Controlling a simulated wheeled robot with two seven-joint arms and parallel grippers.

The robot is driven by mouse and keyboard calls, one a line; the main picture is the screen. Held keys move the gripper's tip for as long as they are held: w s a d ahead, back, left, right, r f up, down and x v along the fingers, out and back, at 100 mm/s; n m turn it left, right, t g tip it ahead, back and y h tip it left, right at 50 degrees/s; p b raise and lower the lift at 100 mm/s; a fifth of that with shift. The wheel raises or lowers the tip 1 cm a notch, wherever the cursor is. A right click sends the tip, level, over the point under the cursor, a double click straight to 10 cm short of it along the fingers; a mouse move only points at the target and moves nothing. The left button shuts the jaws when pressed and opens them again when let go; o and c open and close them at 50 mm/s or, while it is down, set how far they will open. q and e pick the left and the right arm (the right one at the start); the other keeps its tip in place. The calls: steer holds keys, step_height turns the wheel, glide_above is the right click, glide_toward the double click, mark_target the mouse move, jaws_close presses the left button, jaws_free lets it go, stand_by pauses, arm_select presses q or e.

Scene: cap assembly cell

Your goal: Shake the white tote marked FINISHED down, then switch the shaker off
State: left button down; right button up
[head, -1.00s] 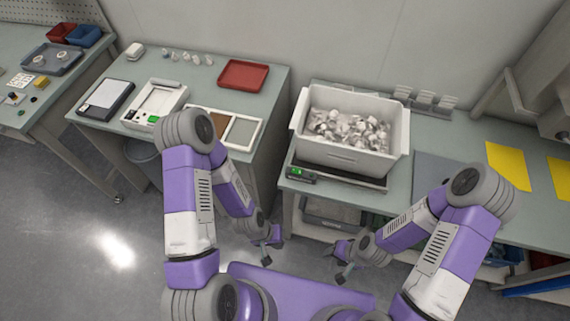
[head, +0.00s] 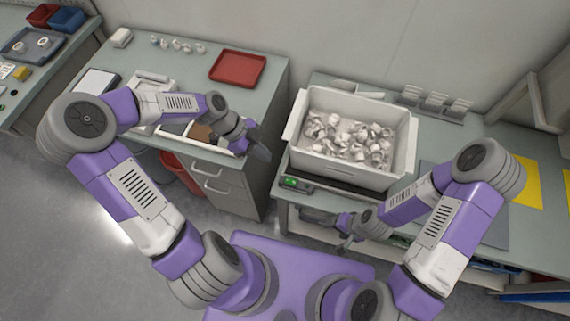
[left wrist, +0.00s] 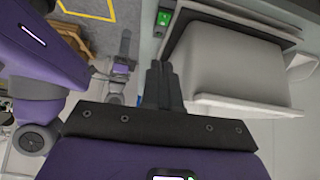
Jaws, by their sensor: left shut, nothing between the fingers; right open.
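The white tote (head: 350,172) stands on the dark shaker plate (head: 335,187) on the right-hand bench and holds many small white and grey caps in an uneven heap. I cannot read a marking on it. My right gripper (head: 345,232) is open and empty, low in front of the bench.
A red tray (head: 237,67) and several small parts (head: 178,45) lie on the left bench, behind my left arm. A yellow sheet (head: 527,182) lies at the right. There is a gap between the benches.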

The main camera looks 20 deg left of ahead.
arm_select(q)
steer(key=shift+a+r, duration=0.1)
steer(key=shift+r, duration=0.1)
steer(key=shift+s, duration=0.1)
steer(key=b, duration=0.3)
glide_above(290, 181)
steer(key=a, duration=0.2)
step_height(290, 181, down, 8)
steer(key=shift+s+f, duration=0.1)
steer(key=shift+f, duration=0.05)
steer(key=shift+a+f, duration=0.2)
steer(key=shift+f, duration=0.95)
steer(key=shift+a+f, duration=0.1)
steer(key=shift+f, duration=0.55)
steer(key=shift+b, duration=0.3)
